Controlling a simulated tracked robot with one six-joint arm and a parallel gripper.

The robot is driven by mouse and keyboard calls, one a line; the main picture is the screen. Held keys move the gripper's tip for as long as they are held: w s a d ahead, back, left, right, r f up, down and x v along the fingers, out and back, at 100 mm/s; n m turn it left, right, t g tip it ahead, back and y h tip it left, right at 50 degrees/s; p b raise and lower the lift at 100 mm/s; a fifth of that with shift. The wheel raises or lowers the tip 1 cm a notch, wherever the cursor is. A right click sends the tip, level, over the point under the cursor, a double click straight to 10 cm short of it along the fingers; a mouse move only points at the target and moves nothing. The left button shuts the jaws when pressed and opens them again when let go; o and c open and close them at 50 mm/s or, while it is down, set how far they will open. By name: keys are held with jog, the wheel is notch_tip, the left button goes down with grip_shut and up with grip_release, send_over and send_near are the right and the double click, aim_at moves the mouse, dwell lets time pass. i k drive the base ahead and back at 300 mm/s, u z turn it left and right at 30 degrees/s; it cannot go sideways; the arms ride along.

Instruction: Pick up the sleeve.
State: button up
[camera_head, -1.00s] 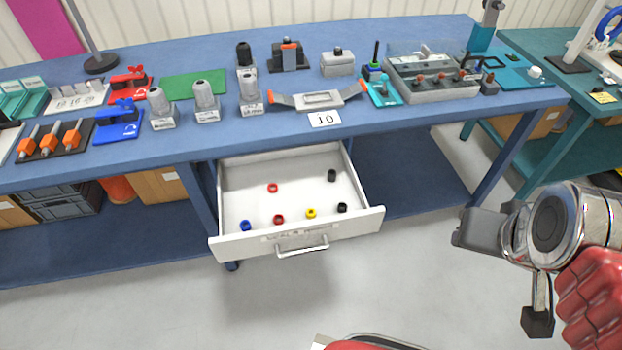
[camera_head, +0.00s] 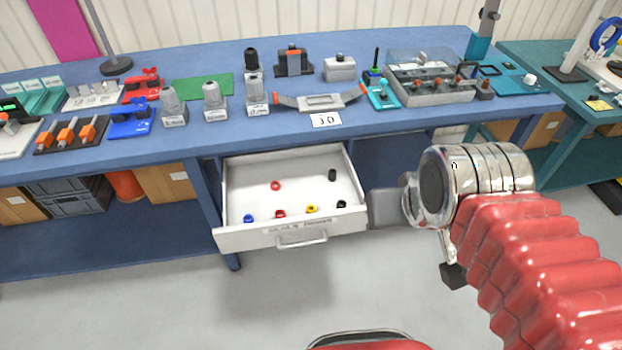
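The open white drawer (camera_head: 292,232) holds several small sleeve-like pieces. There are two red rings, one at the back left (camera_head: 275,186) and one at the front (camera_head: 280,214). A blue piece (camera_head: 248,218) lies at the front left and a yellow one (camera_head: 312,209) right of centre. A black upright piece (camera_head: 332,175) is at the back right and a shorter black one (camera_head: 342,204) at the front right. I cannot tell which is the sleeve meant. My gripper (camera_head: 384,208) is just right of the drawer, apart from these pieces; its fingers are not clear.
The blue workbench (camera_head: 400,135) above the drawer carries grey fixtures, a grey bar tool (camera_head: 320,102), a card (camera_head: 326,120) and a rack (camera_head: 430,85). The drawer's right wall is close to my arm. Clear floor lies in front.

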aim_at(332, 176)
jog(key=u, duration=0.75)
jog(key=i, duration=1)
jog(key=u, duration=0.05)
